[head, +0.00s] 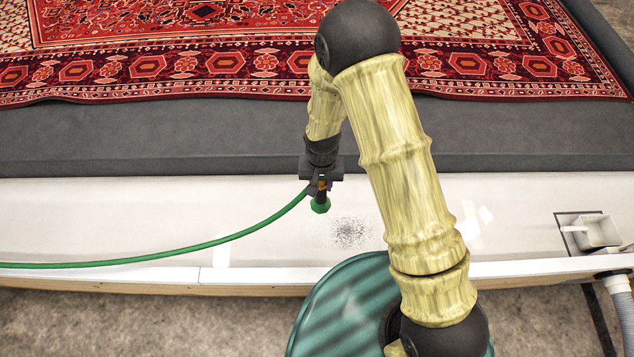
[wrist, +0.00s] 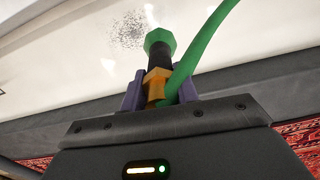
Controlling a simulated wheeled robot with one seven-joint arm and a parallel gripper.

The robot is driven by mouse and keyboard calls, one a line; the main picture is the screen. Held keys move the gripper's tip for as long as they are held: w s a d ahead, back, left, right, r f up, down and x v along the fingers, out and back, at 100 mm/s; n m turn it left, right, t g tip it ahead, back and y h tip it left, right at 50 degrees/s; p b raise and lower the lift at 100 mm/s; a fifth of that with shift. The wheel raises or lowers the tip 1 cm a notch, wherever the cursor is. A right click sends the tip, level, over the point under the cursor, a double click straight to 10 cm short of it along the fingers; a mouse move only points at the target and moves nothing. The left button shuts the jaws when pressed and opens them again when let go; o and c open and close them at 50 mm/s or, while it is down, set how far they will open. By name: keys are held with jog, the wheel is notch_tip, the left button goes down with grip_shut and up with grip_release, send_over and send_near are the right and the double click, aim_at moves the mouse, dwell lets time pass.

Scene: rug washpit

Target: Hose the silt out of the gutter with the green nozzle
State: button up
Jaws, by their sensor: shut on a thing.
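My gripper (head: 318,186) is shut on the green nozzle (head: 320,205) and holds it over the white gutter (head: 110,215). In the wrist view the purple fingers of my gripper (wrist: 160,90) close on its orange collar, and the nozzle's green head (wrist: 160,41) points away from me. A patch of dark speckled silt (head: 349,232) lies in the gutter just to the right of the nozzle head. The silt also shows beyond the nozzle in the wrist view (wrist: 128,30). No water shows.
A green hose (head: 150,257) runs from the nozzle to the left over the gutter's front edge. A white drain box (head: 597,231) sits at the gutter's right end, with a grey pipe (head: 624,305) below. A patterned red rug (head: 200,60) lies on the dark grey bed behind.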

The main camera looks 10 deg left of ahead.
jog(key=w+d+r+p, duration=0.1)
jog(key=w+d+r, duration=0.1)
jog(key=d, duration=0.9)
jog(key=w+d+r+p, duration=0.2)
jog(key=d, duration=1)
jog(key=shift+w, duration=0.3)
dwell(4.3)
dwell(0.4)
jog(key=w+r+m, duration=0.1)
jog(key=w+r, duration=0.4)
jog(key=r, duration=0.1)
jog(key=shift+w+m, duration=0.3)
jog(key=shift+w, duration=0.1)
